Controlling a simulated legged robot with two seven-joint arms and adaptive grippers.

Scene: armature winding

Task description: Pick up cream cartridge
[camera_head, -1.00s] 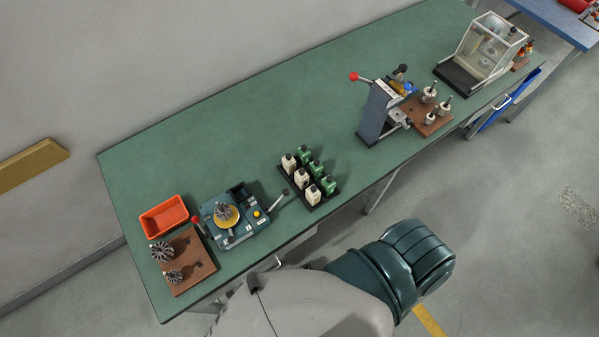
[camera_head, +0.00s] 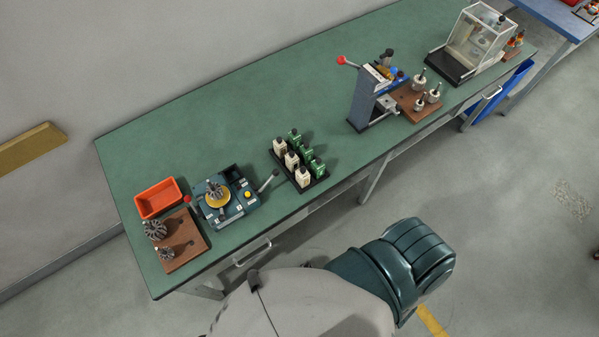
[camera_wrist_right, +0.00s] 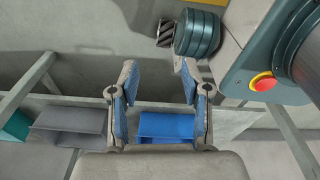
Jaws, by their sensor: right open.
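Several cream cartridges (camera_head: 291,161) with dark tops stand upright in a row in a black tray (camera_head: 317,186) near the front edge of the green bench. A row of green cartridges (camera_head: 307,153) stands beside them in the same tray. In the right wrist view my right gripper (camera_wrist_right: 155,75) is open and empty, its two fingers spread apart. It is away from the cartridges, which do not show in that view. My left gripper is not in view.
On the green bench (camera_head: 230,115) are a winding machine (camera_head: 231,202), an orange bin (camera_head: 157,197), a brown board with rotors (camera_head: 183,250), a press (camera_head: 368,97) and a clear-sided box (camera_head: 475,42). The bench is clear behind the tray. A blue bin (camera_wrist_right: 166,126) shows beyond my right fingers.

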